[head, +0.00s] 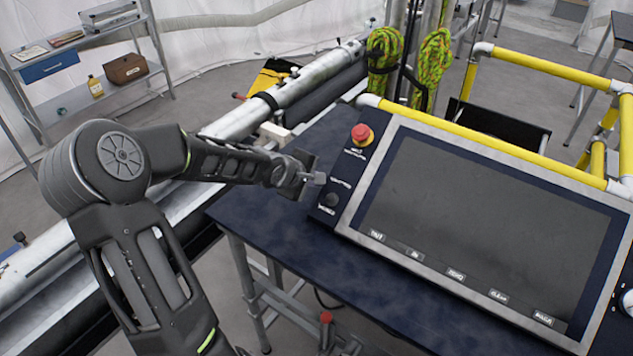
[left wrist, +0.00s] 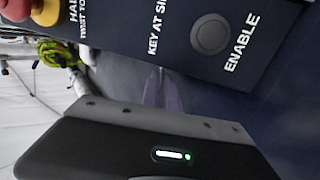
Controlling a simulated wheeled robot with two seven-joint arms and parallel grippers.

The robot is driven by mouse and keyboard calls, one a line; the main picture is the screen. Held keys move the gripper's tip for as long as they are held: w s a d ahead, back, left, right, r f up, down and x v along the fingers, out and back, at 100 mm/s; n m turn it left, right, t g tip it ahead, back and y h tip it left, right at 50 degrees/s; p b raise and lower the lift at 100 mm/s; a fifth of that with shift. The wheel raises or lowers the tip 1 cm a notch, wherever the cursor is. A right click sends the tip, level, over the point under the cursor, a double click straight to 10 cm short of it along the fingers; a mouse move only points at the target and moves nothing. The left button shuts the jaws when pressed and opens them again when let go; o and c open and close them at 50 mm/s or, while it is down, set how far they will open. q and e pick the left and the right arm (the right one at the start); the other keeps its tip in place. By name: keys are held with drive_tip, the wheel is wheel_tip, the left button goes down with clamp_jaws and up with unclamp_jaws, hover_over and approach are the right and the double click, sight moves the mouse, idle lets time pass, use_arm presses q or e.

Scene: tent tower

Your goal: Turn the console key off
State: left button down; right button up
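The console (head: 480,215) is a large tilted dark screen on a dark blue table. Its left strip carries a red stop knob (head: 362,134) on a yellow base and a round dark button (head: 330,200) marked ENABLE. In the left wrist view the strip's label (left wrist: 158,35) begins "KEY AT SI". I cannot make out the key itself in either view. My left gripper (head: 316,179) is at the console's left side edge, level with the label. In the left wrist view its fingers (left wrist: 163,92) look close together under the panel edge; whatever is between them is hidden.
The dark blue table (head: 270,215) has bare surface left of and below the console. Yellow rails (head: 545,67) run behind it, with green rope coils (head: 383,50) at the back. A metal shelf (head: 120,90) stands at the far left, and a large pipe (head: 310,75) lies behind my arm.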

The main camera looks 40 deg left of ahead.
use_arm(q)
drive_tip(key=shift+w+d+r+g+b, duration=0.1)
drive_tip(key=shift+w+g+b, duration=0.1)
drive_tip(key=shift+g+b, duration=0.3)
drive_tip(key=shift+w+r+g+b, duration=0.1)
drive_tip(key=shift+w+g+b, duration=0.15)
drive_tip(key=shift+g, duration=0.45)
drive_tip(key=shift+w+r+g, duration=0.15)
drive_tip(key=shift+r+g, duration=0.05)
drive_tip(key=shift+g, duration=0.7)
drive_tip(key=shift+w+r+g, duration=0.1)
drive_tip(key=shift+r+g, duration=0.05)
drive_tip(key=shift+g, duration=0.65)
drive_tip(key=shift+w+g+p, duration=0.15)
drive_tip(key=shift+g+p, duration=0.6)
drive_tip(key=shift+g, duration=0.15)
drive_tip(key=shift+w+g+p, duration=0.1)
drive_tip(key=shift+g+p, duration=0.4)
drive_tip(key=shift+g, duration=0.3)
drive_tip(key=shift+f, duration=0.2)
drive_tip(key=c, duration=1.7)
unclamp_jaws()
drive_tip(key=shift+o, duration=0.4)
